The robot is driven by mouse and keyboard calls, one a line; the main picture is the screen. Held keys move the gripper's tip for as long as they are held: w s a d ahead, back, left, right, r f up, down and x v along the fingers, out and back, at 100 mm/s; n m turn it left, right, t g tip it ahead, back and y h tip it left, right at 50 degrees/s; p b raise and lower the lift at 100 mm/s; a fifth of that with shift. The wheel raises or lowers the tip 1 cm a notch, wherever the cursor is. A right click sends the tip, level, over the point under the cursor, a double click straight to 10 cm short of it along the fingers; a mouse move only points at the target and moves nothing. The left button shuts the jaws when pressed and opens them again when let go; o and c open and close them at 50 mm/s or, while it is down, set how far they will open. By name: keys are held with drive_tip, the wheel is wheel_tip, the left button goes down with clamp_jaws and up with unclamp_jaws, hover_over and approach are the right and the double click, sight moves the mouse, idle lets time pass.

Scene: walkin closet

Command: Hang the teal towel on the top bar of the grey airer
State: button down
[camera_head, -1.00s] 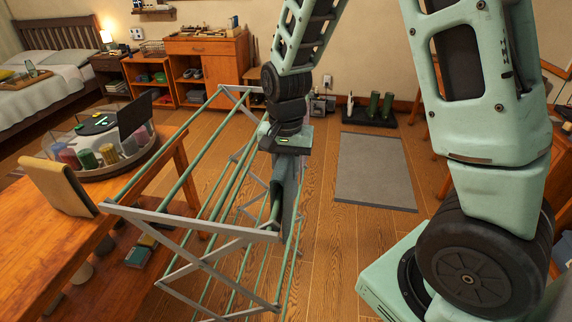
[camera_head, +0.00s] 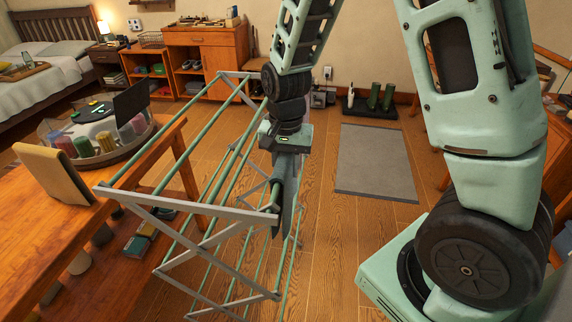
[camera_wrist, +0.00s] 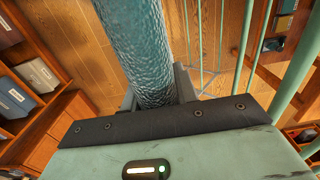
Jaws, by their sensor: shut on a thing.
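The grey airer (camera_head: 190,212), with a grey frame and green bars, stands left of centre in the head view. My gripper (camera_head: 284,178) is at the airer's right side, pointing down near the top level of its frame. In the wrist view, my gripper (camera_wrist: 155,92) is shut on the teal towel (camera_wrist: 142,42), a textured roll-like length running up out of the picture. Airer bars (camera_wrist: 243,45) lie to the right of the towel, with a visible gap. In the head view the towel is mostly hidden by my gripper, and I cannot tell whether it touches a bar.
A wooden table (camera_head: 35,220) stands close to the airer's left, with a folded tan item (camera_head: 55,172) and a round tray (camera_head: 118,156) of rolled things. A grey mat (camera_head: 375,165) lies on open floor to the right. Boots (camera_head: 373,97) stand behind it.

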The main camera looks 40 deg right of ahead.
drive_tip(key=c, duration=1)
unclamp_jaws()
wheel_tip(320, 180, up, 17)
drive_tip(key=shift+r+b, duration=0.2)
drive_tip(key=shift+b, duration=0.1)
drive_tip(key=s+a+f+n, duration=0.4)
drive_tip(key=s+a+n, duration=0.4)
drive_tip(key=s, duration=0.2)
drive_tip(key=s+a+f+n, duration=0.5)
drive_tip(key=s+a+n, duration=0.3)
drive_tip(key=s+a, duration=0.1)
drive_tip(key=shift+s+a+n+y, duration=0.3)
drive_tip(key=shift+s+n, duration=0.1)
drive_tip(key=shift+s, duration=0.5)
